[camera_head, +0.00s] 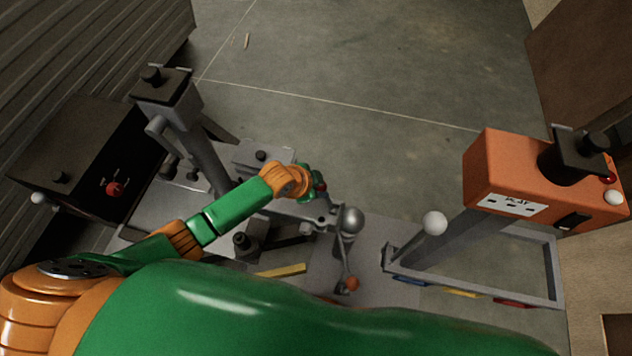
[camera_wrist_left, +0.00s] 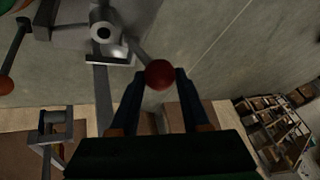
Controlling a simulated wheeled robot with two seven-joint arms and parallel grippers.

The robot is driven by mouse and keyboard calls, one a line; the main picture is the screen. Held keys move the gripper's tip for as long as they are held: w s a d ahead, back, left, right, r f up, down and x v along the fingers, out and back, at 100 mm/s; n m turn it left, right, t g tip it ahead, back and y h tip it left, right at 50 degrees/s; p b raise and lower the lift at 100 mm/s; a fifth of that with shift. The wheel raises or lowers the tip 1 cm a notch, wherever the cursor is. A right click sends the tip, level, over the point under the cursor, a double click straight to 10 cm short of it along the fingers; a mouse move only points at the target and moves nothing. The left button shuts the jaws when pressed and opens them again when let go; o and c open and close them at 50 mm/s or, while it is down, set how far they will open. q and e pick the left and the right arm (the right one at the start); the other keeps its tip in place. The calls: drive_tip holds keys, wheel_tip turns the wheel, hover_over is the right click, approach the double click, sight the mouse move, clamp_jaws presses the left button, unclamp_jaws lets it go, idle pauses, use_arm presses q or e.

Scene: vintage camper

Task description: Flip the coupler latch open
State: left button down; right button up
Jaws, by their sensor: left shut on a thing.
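The coupler (camera_head: 318,212) is a grey metal piece at the middle of the head view, beside a shiny round ball (camera_head: 349,220). A short lever ends in a red knob (camera_wrist_left: 159,74). My left gripper (camera_head: 319,186) has reached the coupler from the left. In the left wrist view its two dark fingers (camera_wrist_left: 157,92) are on either side of the red knob and are shut on it. The grey lever (camera_wrist_left: 134,46) runs from the knob up to a round grey hub. In the head view the gripper hides most of the knob. My right gripper is not in view.
A second lever with an orange-red knob (camera_head: 352,284) stands below the ball. An orange box (camera_head: 520,180) on a grey post is at the right, with a white knob (camera_head: 434,223) near it. A dark box (camera_head: 82,150) is at the left.

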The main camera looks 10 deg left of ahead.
use_arm(q)
drive_tip(key=shift+s+d+f, duration=0.2)
drive_tip(key=c, duration=0.6)
unclamp_jaws()
drive_tip(key=shift+o, duration=1)
drive_tip(key=shift+d, duration=0.2)
drive_tip(key=p+v, duration=0.2)
drive_tip(key=v, duration=0.5)
drive_tip(key=shift+p, duration=0.4)
drive_tip(key=shift+r, duration=0.1)
